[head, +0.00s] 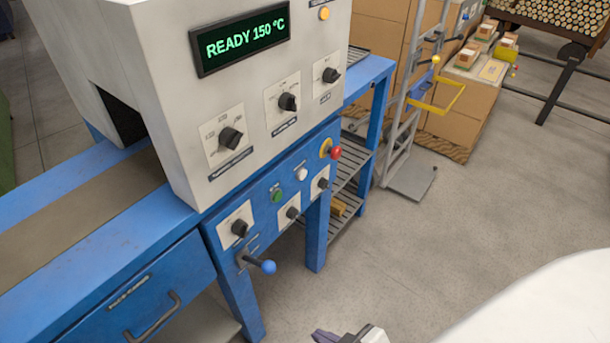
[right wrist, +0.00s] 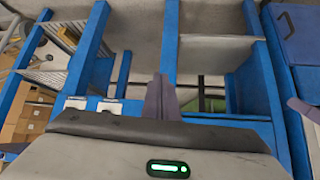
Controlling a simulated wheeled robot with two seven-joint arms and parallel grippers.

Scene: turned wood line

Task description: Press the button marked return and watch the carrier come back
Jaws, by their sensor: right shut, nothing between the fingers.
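The machine's blue front panel (head: 262,213) carries a green button (head: 277,195), a white button (head: 301,173) and a red mushroom button (head: 335,152) on a yellow base. Their small labels are too blurred to read, so I cannot tell which is marked return. No carrier can be made out; the brown belt (head: 80,205) runs into a dark opening in the machine. My right gripper (head: 345,337) is at the bottom edge of the head view, below and apart from the panel. In the right wrist view its fingers (right wrist: 162,98) are together and empty. My left gripper is out of view.
The display (head: 240,38) reads READY 150 °C. Black knobs and a blue-balled lever (head: 262,266) sit near the buttons; the lever sticks out from the front. A hand truck (head: 408,180) and cartons (head: 465,100) stand at the back right. The floor (head: 410,245) right of the machine is clear.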

